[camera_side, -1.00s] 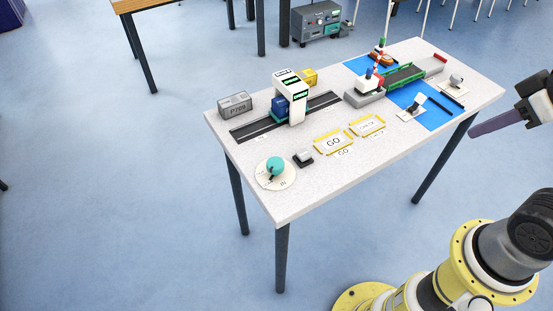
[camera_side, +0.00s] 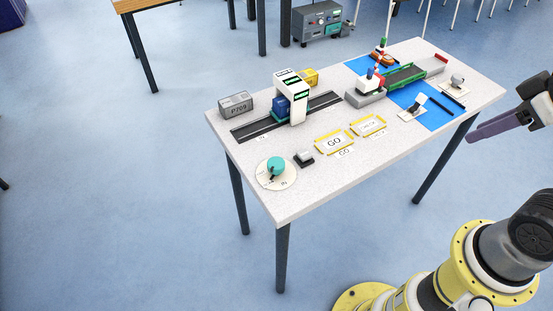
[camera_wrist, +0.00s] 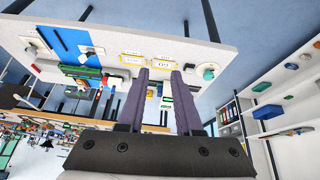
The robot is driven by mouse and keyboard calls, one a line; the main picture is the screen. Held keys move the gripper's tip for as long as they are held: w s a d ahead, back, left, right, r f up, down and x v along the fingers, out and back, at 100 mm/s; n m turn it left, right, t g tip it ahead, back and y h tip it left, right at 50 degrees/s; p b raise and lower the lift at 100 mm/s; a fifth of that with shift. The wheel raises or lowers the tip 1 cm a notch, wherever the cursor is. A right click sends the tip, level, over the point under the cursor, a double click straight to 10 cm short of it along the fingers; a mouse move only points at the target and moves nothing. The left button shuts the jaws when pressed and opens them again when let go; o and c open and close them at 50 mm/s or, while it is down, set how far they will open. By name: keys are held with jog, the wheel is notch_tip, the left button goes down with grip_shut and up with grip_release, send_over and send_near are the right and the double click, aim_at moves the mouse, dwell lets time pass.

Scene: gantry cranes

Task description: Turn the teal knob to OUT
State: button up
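The teal knob (camera_side: 275,165) stands on a round pale dial (camera_side: 288,180) at the table's near left corner. Its dial marks are too small to read, so I cannot tell which one it points to. The knob also shows in the wrist view (camera_wrist: 208,74), right of my fingers. My gripper (camera_side: 470,137) is off the table's right side in the side view, far from the knob. In the wrist view my gripper (camera_wrist: 162,73) has its two purple fingers apart with nothing held between them.
A grey P709 block (camera_side: 236,103) lies behind. Blue areas and a conveyor (camera_side: 405,75) fill the right end.

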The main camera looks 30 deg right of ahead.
jog(key=o, duration=0.7)
jog(key=w+r+n, duration=0.3)
jog(key=w+r, duration=0.1)
jog(key=r, duration=0.1)
jog(key=shift+a+r, duration=0.2)
jog(key=shift+a, duration=0.05)
jog(key=n+g, duration=0.6)
jog(key=n, duration=0.5)
send_over(276, 162)
notch_tip(276, 162, down, 15)
notch_tip(276, 162, down, 14)
jog(key=shift+r, duration=0.2)
grip_shut()
